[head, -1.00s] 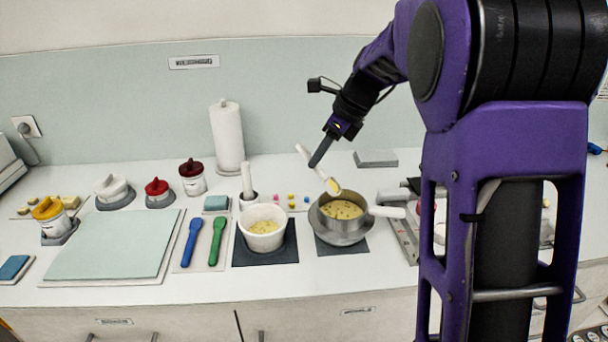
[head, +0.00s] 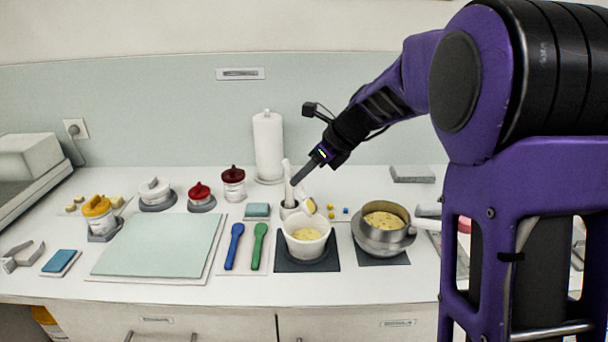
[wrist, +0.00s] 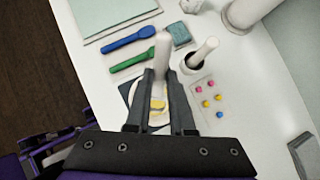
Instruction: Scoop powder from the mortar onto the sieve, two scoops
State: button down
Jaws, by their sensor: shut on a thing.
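My gripper (head: 293,181) is shut on the white scoop (head: 301,193), also seen between the fingers in the wrist view (wrist: 161,52). The scoop is tilted, its yellowish bowl end just above the back rim of the white mortar (head: 306,246). I cannot tell whether the scoop carries powder. Pale yellow powder (head: 306,234) lies in the mortar, which stands on a dark mat. The metal sieve (head: 398,236) sits to the right over a bowl, with speckled yellow powder (head: 383,220) on it. In the wrist view the gripper partly hides the mortar.
Blue (head: 234,246) and green (head: 258,246) spatulas lie left of the mortar. A paper towel roll (head: 267,146) stands behind. A pale green board (head: 160,247) lies at left.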

aim_at(302, 187)
jog(key=shift+f+b, duration=2.9)
jog(key=shift+f, duration=1.8)
notch_tip(302, 187, up, 6)
jog(key=p, duration=0.6)
jog(key=shift+r, duration=0.1)
jog(key=shift+r+p, duration=0.85)
jog(key=shift+r, duration=0.45)
jog(key=c, duration=1.3)
grip_release()
grip_shut()
